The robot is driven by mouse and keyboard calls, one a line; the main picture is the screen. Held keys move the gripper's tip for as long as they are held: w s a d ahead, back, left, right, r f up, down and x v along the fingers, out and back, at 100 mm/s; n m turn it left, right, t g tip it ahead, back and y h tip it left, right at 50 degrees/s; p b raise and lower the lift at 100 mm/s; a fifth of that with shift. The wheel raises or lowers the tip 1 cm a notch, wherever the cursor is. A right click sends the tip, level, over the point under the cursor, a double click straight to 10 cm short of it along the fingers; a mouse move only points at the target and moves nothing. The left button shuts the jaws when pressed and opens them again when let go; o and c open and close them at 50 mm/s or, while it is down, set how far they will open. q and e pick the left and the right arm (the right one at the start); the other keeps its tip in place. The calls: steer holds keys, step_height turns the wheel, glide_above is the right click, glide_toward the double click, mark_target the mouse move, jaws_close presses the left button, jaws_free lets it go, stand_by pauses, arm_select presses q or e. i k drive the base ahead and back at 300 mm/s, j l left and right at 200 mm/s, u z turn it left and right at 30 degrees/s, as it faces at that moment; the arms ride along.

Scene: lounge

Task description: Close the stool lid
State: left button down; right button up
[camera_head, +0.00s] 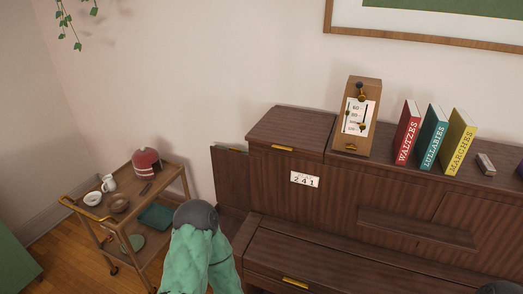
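No stool or stool lid can be made out in the head view. The dark wooden upright piano (375,215) fills the right half. Its top panel (290,126) and its lower front lid (340,258) each carry a small brass pull, and both look shut. A green padded part with a grey rounded cap, probably my own arm, rises at the bottom centre and covers what is behind it. A dark rounded part shows at the bottom right corner. Neither gripper's fingers show, so their hold cannot be seen.
A wooden trolley (165,208) at left carries a red round object (146,161), a white jug (109,183) and bowls. A metronome (357,116), three books (434,139) and a small block (485,164) stand on the piano. Bare floor (60,255) shows at lower left.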

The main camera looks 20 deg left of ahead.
mark_target(230, 166)
steer(key=j+z, duration=0.3)
steer(key=j, duration=0.25)
steer(key=j+z, duration=0.3)
steer(key=j, duration=0.3)
steer(key=j+z, duration=0.3)
steer(key=j, duration=0.25)
steer(key=k+j+z, duration=0.15)
steer(key=j+z, duration=0.15)
steer(key=j, duration=0.25)
